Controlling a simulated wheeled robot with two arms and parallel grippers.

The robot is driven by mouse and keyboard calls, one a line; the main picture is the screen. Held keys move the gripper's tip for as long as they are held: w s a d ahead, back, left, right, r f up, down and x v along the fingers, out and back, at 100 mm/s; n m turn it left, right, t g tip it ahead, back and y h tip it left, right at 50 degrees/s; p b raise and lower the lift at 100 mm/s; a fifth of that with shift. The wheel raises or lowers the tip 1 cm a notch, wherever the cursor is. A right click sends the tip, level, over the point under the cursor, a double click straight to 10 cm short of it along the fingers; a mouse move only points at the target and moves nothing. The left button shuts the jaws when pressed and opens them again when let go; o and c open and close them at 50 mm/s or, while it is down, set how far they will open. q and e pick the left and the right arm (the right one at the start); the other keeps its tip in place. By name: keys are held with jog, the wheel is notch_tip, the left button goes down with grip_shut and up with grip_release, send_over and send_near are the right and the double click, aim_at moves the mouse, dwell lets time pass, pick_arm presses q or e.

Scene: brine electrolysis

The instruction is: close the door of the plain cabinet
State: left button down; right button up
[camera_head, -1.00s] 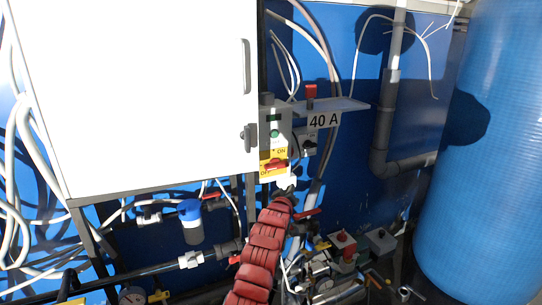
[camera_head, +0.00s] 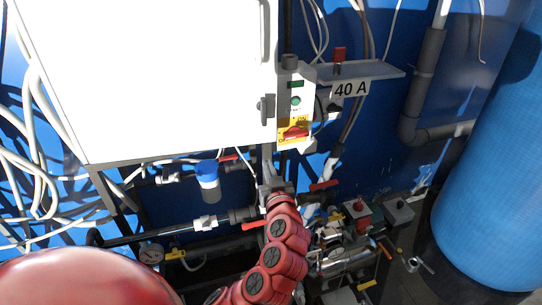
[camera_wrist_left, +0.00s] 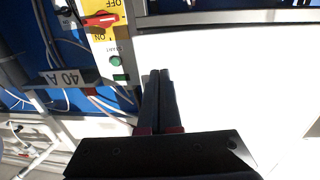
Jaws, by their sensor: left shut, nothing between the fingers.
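The plain cabinet is a large white box; its door (camera_head: 150,75) fills the upper left of the head view. A vertical handle (camera_head: 265,30) and a dark latch (camera_head: 265,107) sit along its right edge. I cannot tell whether the door is fully flush. My left gripper (camera_head: 267,172) is just below the cabinet's lower right corner in the head view, partly hidden by its own red arm. In the left wrist view the shut fingers (camera_wrist_left: 160,76) are empty, in front of the white door (camera_wrist_left: 240,75). Contact cannot be told. My right gripper is not in view.
A switch box (camera_head: 295,100) with a red and yellow switch stands right beside the cabinet. A shelf with a "40 A" label (camera_head: 351,89) is right of it. Pipes, a blue-capped filter (camera_head: 208,180) and valves crowd below. A blue tank (camera_head: 490,180) stands at right.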

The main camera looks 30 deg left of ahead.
aim_at(259, 137)
pick_arm(q)
jog(key=p+x, duration=0.5)
jog(key=x, duration=0.6)
jog(key=shift+w+r, duration=0.1)
jog(key=shift+w+a+p, duration=0.35)
jog(key=shift+p, duration=0.05)
jog(key=shift+f, duration=0.25)
